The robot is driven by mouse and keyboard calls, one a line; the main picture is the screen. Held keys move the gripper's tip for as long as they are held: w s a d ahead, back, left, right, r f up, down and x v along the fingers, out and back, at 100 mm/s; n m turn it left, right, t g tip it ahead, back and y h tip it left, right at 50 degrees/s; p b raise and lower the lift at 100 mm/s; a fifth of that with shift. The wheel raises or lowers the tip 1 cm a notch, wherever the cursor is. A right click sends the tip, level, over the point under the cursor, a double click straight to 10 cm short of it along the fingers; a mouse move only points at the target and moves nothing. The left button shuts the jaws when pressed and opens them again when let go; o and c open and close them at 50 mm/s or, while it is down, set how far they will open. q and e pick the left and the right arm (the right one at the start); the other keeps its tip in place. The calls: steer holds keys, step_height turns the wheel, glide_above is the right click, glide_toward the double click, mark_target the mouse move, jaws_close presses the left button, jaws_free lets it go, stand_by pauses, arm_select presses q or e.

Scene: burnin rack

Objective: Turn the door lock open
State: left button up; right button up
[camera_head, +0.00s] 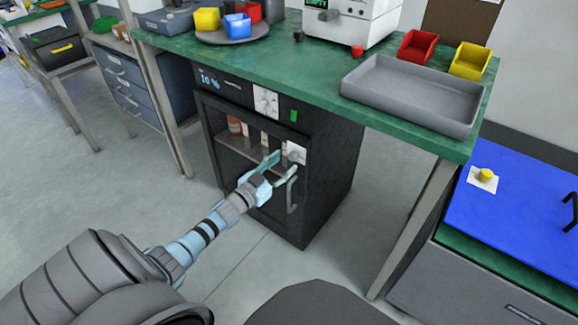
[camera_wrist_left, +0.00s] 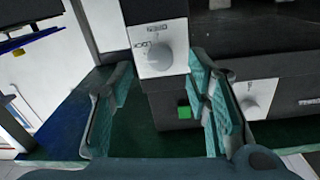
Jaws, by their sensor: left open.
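The door lock is a round grey knob on a white plate (camera_head: 296,153) at the upper right of the dark cabinet's glazed door. In the left wrist view the lock knob (camera_wrist_left: 155,58) shows close ahead, its plate lettered LOCK and OPEN. My left gripper (camera_head: 281,166) is open in front of the door, just beside the lock. In the left wrist view its teal-padded fingers (camera_wrist_left: 160,80) stand on either side of the knob's line, with nothing held. I cannot tell whether they touch the knob. My right gripper is not in view.
The door's vertical handle (camera_head: 291,194) is just below the gripper. Above the door, the cabinet's panel has another knob (camera_head: 265,101) and a green indicator (camera_head: 294,115). The green bench (camera_head: 310,82) overhangs the cabinet and holds a grey tray (camera_head: 412,96). Floor in front is clear.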

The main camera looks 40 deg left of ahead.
mark_target(291, 158)
arm_select(q)
steer(key=w+b, duration=0.1)
steer(key=w, duration=0.3)
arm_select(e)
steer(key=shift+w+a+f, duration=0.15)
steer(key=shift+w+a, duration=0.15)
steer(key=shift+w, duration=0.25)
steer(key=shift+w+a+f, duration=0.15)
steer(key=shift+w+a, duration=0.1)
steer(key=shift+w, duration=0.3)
arm_select(q)
steer(key=c, duration=0.9)
steer(key=shift+a, duration=0.15)
jaws_close()
